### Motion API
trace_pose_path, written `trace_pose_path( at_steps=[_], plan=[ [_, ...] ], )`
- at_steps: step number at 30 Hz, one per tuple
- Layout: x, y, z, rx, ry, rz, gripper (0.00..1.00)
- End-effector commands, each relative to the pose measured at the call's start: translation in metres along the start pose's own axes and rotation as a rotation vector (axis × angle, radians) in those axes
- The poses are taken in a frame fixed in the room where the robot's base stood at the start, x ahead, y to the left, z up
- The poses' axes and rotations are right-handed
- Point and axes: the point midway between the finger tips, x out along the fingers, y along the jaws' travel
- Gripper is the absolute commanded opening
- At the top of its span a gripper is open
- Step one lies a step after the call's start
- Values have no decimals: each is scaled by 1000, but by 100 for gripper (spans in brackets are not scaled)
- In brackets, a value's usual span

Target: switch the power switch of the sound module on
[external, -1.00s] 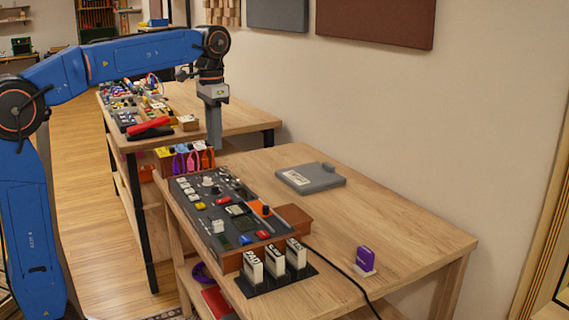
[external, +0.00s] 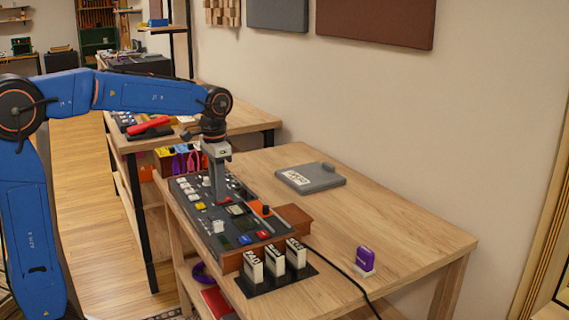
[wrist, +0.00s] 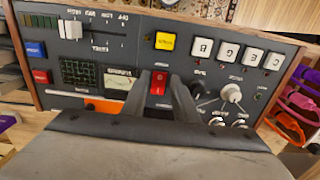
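The sound module (external: 213,216) is a dark panel with wooden ends, lying on the near table. In the wrist view its printing appears upside down. A red rocker switch (wrist: 158,82) with a pale mark sits near the panel's middle; I cannot read its label or tell which side is pressed. My gripper (wrist: 160,92) points down at the panel, its two grey fingers apart with the switch showing between them. In the external view the gripper (external: 222,201) is low over the panel; whether it touches is unclear. The gripper holds nothing.
Nearby are a white-capped slider (wrist: 70,29), a yellow button (wrist: 165,41), white lettered keys (wrist: 227,52) and knobs (wrist: 231,93). A rack of labelled blocks (external: 275,268) stands at the module's near end. A grey box (external: 310,179) and purple item (external: 364,258) lie right.

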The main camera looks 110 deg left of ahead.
Motion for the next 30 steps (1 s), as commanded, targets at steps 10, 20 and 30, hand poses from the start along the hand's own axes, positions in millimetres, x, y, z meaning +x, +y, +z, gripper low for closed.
trace_pose_path(
  at_steps=[10,20,30],
  plan=[
    [13,0,0,0,0,0,27],
    [13,0,0,0,0,0,0],
    [12,0,-5,1,-116,1,0]
  ],
)
